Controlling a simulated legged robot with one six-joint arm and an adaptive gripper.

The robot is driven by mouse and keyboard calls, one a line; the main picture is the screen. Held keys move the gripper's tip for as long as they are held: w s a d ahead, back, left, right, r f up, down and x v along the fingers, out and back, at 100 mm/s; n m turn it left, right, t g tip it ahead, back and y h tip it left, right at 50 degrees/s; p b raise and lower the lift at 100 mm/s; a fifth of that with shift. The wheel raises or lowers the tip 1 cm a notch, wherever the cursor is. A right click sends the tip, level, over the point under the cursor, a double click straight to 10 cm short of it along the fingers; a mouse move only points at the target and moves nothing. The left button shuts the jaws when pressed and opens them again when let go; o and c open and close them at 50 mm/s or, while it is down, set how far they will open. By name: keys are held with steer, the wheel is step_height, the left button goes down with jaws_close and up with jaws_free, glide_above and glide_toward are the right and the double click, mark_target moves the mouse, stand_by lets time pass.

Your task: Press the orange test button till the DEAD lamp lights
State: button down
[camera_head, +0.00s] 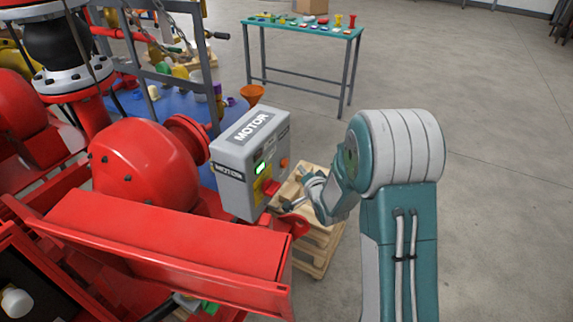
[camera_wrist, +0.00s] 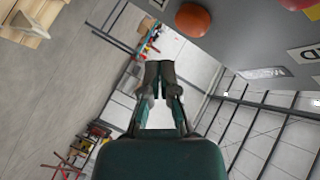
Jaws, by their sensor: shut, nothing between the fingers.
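The grey MOTOR box (camera_head: 232,160) stands on the red pump skid in the head view. A lit green lamp (camera_head: 260,168) and a yellow label are on its front face. The orange test button (camera_head: 284,163) is on the box's right part. It shows large as a round orange dome (camera_wrist: 193,20) at the top of the wrist view. My gripper (camera_wrist: 158,72) is shut and empty, with its fingertips below the button in that picture and apart from it. In the head view my gripper (camera_head: 308,182) is right of the box. I cannot make out the DEAD lamp's state.
A red handle (camera_head: 270,187) sticks out low on the box front. A wooden pallet stack (camera_head: 318,250) stands below my gripper. A teal table (camera_head: 300,28) with small parts is at the back. The floor to the right is clear.

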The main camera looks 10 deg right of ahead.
steer(key=shift+s+d, duration=0.8)
steer(key=shift+d, duration=0.3)
steer(key=s+d+r+n+g+h, duration=0.1)
steer(key=s+r+n+g+h, duration=0.25)
steer(key=s+r, duration=0.95)
steer(key=s+a+r+n+g, duration=0.1)
steer(key=s+r+n+g, duration=0.1)
steer(key=s, duration=0.9)
steer(key=s+a+r+n+g, duration=0.1)
steer(key=s+n+g, duration=0.3)
steer(key=s, duration=0.7)
steer(key=shift+a+r+y, duration=0.25)
steer(key=shift+r+y, duration=0.2)
steer(key=shift+r, duration=0.3)
